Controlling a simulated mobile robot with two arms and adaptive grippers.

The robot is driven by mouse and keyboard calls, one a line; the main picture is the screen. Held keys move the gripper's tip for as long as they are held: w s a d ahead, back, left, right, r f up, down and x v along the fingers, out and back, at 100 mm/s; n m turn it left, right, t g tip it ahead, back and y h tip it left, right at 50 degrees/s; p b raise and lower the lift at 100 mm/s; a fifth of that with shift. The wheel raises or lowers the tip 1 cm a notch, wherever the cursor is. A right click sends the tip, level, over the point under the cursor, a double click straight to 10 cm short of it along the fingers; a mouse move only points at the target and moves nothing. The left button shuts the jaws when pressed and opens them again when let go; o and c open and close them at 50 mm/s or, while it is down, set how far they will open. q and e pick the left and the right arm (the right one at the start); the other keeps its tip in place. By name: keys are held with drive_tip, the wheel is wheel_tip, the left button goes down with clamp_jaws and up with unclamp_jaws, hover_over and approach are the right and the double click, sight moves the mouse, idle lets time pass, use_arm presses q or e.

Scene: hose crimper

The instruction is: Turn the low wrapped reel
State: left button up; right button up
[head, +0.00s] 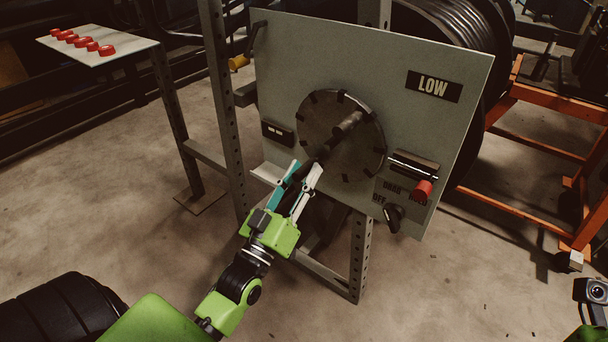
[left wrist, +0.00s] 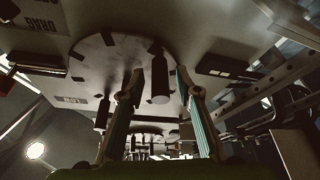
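A grey panel (head: 300,60) carries a LOW label (head: 433,86) and a dark round disc (head: 368,160) with small dark blocks around its rim. A dark cylindrical handle (head: 347,125) sticks out from the disc. A large black ribbed reel (head: 470,35) shows behind the panel. My left gripper (head: 307,166) is open in front of the disc's lower left, close to the handle's end. In the left wrist view the handle (left wrist: 160,80) shows between the two spread fingers, with gaps on both sides.
A red-tipped lever (head: 423,190) and a black knob (head: 394,215) sit at the panel's lower right. A yellow-handled crank (head: 238,62) is at its upper left. Metal posts (head: 222,100) flank the panel. A small table (head: 98,45) with several red caps stands left; an orange frame (head: 530,145) stands right.

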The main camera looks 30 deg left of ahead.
use_arm(q)
drive_tip(key=shift+w+r, duration=0.2)
drive_tip(key=shift+w, duration=0.3)
clamp_jaws()
drive_tip(key=shift+a+r+m+p, duration=0.25)
drive_tip(key=shift+r+m+p, duration=0.1)
drive_tip(key=shift+m+p, duration=0.35)
drive_tip(key=shift+f+h, duration=0.1)
drive_tip(key=shift+h, duration=0.3)
drive_tip(key=shift+a, duration=0.1)
unclamp_jaws()
